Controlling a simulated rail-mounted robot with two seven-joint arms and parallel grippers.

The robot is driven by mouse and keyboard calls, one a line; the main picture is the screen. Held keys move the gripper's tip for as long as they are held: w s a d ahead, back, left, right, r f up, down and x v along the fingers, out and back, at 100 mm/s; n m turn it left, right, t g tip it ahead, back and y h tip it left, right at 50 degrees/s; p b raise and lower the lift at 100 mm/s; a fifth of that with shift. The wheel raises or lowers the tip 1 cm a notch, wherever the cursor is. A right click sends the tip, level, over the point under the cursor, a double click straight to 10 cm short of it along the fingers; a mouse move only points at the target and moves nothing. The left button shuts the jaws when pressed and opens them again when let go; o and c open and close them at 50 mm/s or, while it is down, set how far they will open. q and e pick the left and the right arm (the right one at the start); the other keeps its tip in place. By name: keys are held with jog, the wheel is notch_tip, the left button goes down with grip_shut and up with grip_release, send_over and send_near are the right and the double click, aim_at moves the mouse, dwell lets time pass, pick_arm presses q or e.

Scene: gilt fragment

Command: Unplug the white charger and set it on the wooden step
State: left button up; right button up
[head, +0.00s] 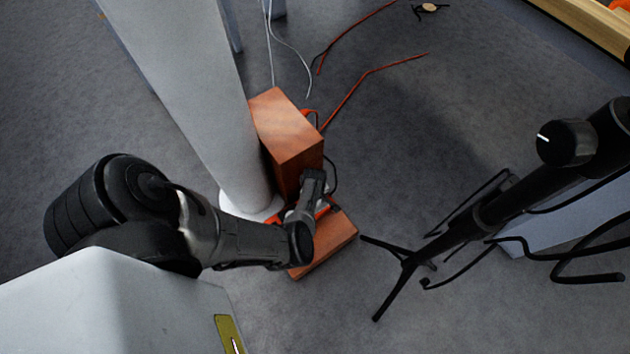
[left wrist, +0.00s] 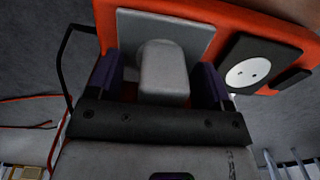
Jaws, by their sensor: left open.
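In the left wrist view, the pale grey-white charger (left wrist: 166,74) sits against a grey plate (left wrist: 192,32) on an orange power strip (left wrist: 265,22). My left gripper (left wrist: 157,86) is open, with one dark finger on each side of the charger. I cannot tell whether the fingers touch it. In the head view, my left gripper (head: 314,194) is down at the orange strip, and my arm hides most of the charger. The low wooden step (head: 332,246) lies on the floor in front of a tall wooden block (head: 290,140). My right gripper is not in view.
A white column (head: 200,90) stands left of the block. A black stand with spread legs (head: 405,265) is on the right. A round socket (left wrist: 247,72) is beside the charger. Red cables (head: 365,75) lie behind. The grey floor between step and stand is clear.

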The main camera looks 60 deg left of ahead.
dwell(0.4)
pick_arm(q)
grip_shut()
dwell(0.7)
jog(key=shift+r+p, duration=0.2)
jog(key=shift+p, duration=0.15)
jog(key=shift+r+p, duration=2.3)
jog(key=shift+p, duration=0.1)
jog(key=shift+r+p, duration=0.5)
jog(key=shift+p, duration=0.05)
